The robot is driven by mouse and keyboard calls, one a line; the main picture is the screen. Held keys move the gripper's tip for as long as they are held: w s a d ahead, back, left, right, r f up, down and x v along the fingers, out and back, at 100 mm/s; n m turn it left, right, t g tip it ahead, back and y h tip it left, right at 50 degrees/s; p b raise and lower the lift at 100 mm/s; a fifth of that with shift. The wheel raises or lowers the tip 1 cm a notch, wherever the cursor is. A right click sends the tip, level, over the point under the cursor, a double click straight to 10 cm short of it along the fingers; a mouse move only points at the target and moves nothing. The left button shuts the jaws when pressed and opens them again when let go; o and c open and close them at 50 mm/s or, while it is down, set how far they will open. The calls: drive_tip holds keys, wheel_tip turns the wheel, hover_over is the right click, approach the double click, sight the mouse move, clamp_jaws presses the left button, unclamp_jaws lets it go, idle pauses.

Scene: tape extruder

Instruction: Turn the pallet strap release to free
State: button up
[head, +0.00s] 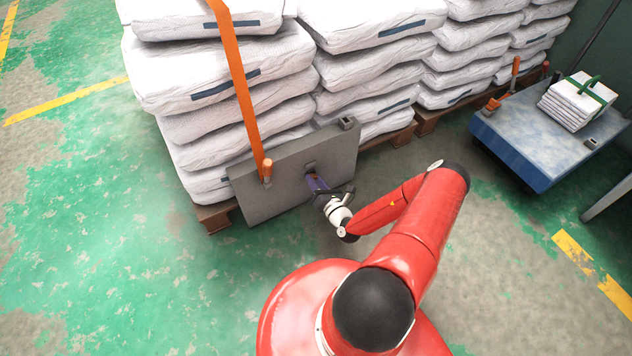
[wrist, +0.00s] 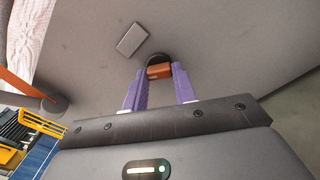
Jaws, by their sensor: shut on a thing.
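The strap release shows in the wrist view as a small orange-brown handle (wrist: 159,71) on a round black base (wrist: 157,57), set on a grey panel (wrist: 225,50). In the head view the grey panel (head: 262,195) stands upright in front of the stacked bags. My gripper (head: 313,181) reaches the front of the panel. Its purple fingers (wrist: 160,84) are shut on the handle, one at each side. My gripper hides the handle in the head view. An orange strap (head: 243,88) runs down over the bags to the panel's left part.
White bags (head: 225,82) are stacked on wooden pallets (head: 214,214) behind the panel. A small light plate (wrist: 131,39) is on the panel beside the release. A blue cart (head: 540,140) with strapped white sheets (head: 578,100) stands at right. The green floor at left is clear.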

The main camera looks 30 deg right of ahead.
drive_tip(key=m, duration=0.5)
idle(0.5)
drive_tip(key=o, duration=1)
drive_tip(key=shift+s, duration=0.1)
drive_tip(key=s, duration=0.7)
drive_tip(key=shift+s, duration=0.35)
drive_tip(key=shift+d, duration=0.1)
